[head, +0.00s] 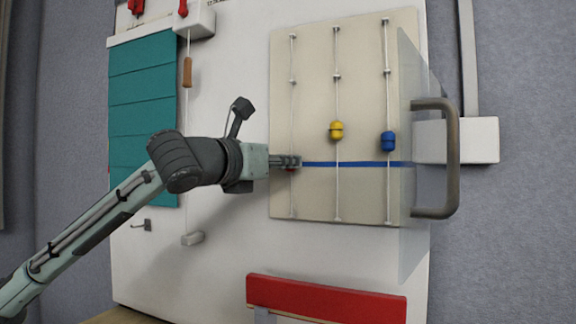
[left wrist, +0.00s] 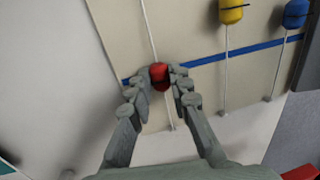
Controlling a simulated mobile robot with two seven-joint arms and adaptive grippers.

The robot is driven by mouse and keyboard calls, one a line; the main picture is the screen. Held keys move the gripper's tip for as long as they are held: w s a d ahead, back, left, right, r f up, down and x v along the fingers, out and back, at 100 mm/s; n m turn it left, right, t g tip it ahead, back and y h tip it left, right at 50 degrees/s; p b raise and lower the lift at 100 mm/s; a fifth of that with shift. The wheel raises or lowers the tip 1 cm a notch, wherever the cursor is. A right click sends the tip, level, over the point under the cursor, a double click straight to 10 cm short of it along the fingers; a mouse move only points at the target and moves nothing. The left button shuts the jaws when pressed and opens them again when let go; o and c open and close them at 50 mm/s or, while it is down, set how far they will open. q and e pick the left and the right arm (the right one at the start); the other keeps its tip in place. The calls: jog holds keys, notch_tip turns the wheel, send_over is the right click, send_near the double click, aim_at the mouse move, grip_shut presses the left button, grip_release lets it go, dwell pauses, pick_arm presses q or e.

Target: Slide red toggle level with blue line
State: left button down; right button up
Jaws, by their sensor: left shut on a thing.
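The red toggle (left wrist: 159,74) sits on the leftmost cord of the beige panel (head: 310,195). My left gripper (head: 293,163) is shut on it; in the left wrist view the two fingers (left wrist: 160,82) are on either side of it. In the head view the fingers mostly hide the toggle. The blue line (head: 350,164) runs across the panel. In the left wrist view the line (left wrist: 215,56) meets the left cord about where the toggle is, so they look close to level. My right gripper is not in view.
A yellow toggle (head: 337,131) and a blue toggle (head: 388,141) sit on the other cords, above the line. A clear door with a dark handle (head: 452,160) stands open at the right. A red bar (head: 325,298) is below, a teal blind (head: 143,100) at left.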

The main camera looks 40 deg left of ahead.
pick_arm(q)
jog(key=shift+f, duration=0.1)
jog(key=c, duration=1.4)
grip_release()
jog(key=shift+o, duration=0.2)
jog(key=shift+s, duration=0.1)
jog(key=s+d, duration=0.1)
jog(key=s, duration=1)
jog(key=shift+s, duration=0.4)
